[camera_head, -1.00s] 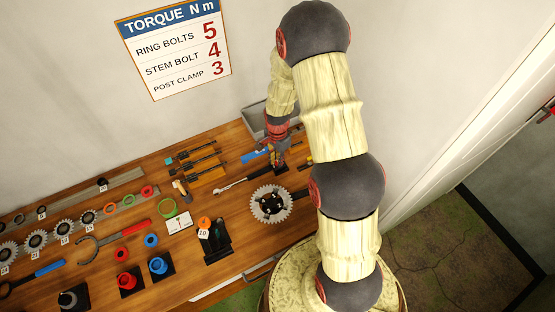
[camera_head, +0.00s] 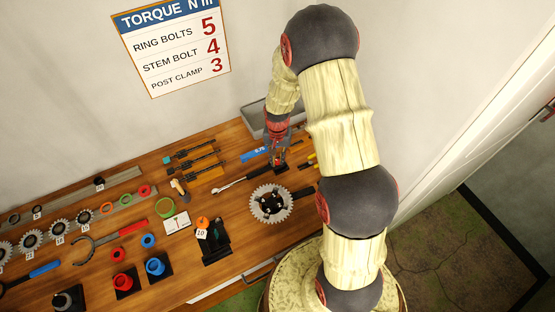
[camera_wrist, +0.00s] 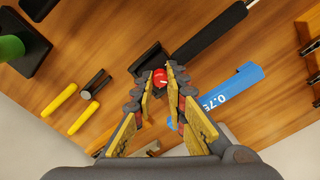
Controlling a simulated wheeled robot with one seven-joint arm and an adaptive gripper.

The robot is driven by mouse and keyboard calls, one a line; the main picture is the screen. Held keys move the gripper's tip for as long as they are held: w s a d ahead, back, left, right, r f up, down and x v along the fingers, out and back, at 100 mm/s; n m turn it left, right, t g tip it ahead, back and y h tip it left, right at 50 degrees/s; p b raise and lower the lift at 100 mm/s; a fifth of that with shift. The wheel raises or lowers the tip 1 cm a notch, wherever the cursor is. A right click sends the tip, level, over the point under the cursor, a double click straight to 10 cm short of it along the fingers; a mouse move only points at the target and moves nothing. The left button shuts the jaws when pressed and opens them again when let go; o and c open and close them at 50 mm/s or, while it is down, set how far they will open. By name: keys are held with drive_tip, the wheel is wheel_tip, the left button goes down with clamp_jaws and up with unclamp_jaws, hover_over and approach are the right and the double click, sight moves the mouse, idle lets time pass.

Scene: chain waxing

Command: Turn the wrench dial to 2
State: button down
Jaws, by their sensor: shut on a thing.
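The torque wrench lies on the wooden bench, its silver head end (camera_head: 228,186) to the left and its dark handle toward my gripper. In the wrist view its black handle (camera_wrist: 210,40) runs to the upper right from a black block (camera_wrist: 148,59). The red dial (camera_wrist: 160,77) with a white mark sits at the handle's end by the block. My gripper (camera_wrist: 161,80) points down, with its fingertips shut on the dial's two sides. No number on the dial is readable.
A blue bar marked 0.75 (camera_wrist: 230,88) lies close to my right fingers. Yellow-handled tools (camera_wrist: 60,102) and a green part on a black stand (camera_wrist: 15,45) are to the left. A large chainring (camera_head: 270,203) lies in front of the wrench. A grey bin (camera_head: 256,116) stands behind.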

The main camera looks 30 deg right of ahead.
sight(278, 160)
drive_tip(key=n+b, duration=0.1)
drive_tip(key=n, duration=0.5)
drive_tip(key=n+b, duration=0.1)
drive_tip(key=n, duration=0.5)
idle(0.5)
drive_tip(key=c, duration=1.8)
unclamp_jaws()
drive_tip(key=shift+o, duration=0.2)
drive_tip(key=shift+r, duration=0.1)
wheel_tip(278, 160, up, 12)
